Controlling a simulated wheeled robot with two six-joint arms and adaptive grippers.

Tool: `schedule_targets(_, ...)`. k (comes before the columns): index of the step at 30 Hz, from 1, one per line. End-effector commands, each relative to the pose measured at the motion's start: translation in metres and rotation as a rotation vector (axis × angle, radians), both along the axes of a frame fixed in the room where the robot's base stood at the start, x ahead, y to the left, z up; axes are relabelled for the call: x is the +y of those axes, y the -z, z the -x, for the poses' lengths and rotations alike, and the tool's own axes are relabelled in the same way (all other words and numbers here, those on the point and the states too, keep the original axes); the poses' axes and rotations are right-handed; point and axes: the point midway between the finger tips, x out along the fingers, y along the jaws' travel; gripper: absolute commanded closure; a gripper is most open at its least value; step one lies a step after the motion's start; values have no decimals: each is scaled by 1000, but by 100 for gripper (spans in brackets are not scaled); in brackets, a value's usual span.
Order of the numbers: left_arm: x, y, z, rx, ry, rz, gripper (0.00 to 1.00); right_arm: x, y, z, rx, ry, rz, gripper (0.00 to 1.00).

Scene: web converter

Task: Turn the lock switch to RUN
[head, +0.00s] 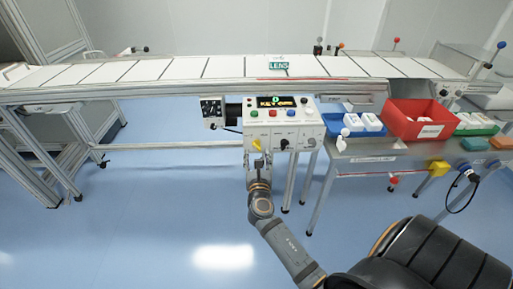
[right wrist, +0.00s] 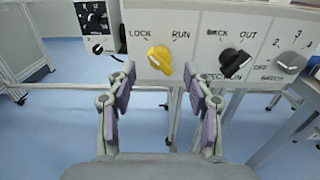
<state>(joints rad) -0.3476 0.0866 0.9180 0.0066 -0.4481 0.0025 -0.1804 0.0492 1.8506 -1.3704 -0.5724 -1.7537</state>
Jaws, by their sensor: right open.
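The lock switch is a yellow knob (head: 257,145) on the front of a white control panel (head: 284,116). In the right wrist view the yellow knob (right wrist: 160,60) sits below the words LOCK on its left and RUN on its right. I cannot tell for certain which word it points at. My right gripper (head: 258,163) is just in front of and below the knob. In the right wrist view its two fingers (right wrist: 160,80) are apart, with the knob ahead between the tips and nothing held. My left gripper is not in view.
Right of the yellow knob are a black knob (right wrist: 234,62) and a grey knob (right wrist: 291,62). A conveyor (head: 215,68) runs behind the panel. A red bin (head: 418,122) stands on the table at right. Open blue floor (head: 160,200) lies at left.

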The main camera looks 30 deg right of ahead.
Motion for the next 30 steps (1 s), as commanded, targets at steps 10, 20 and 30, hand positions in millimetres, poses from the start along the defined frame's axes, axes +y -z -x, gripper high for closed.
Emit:
schedule_targets(10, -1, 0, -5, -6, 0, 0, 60, -25, 1, -42, -1, -1, -1, 48)
schedule_targets(20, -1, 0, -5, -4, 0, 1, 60, -26, 1, -43, 1, -1, -3, 54)
schedule_targets(30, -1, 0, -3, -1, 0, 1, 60, -26, 1, -43, 1, -1, -3, 100)
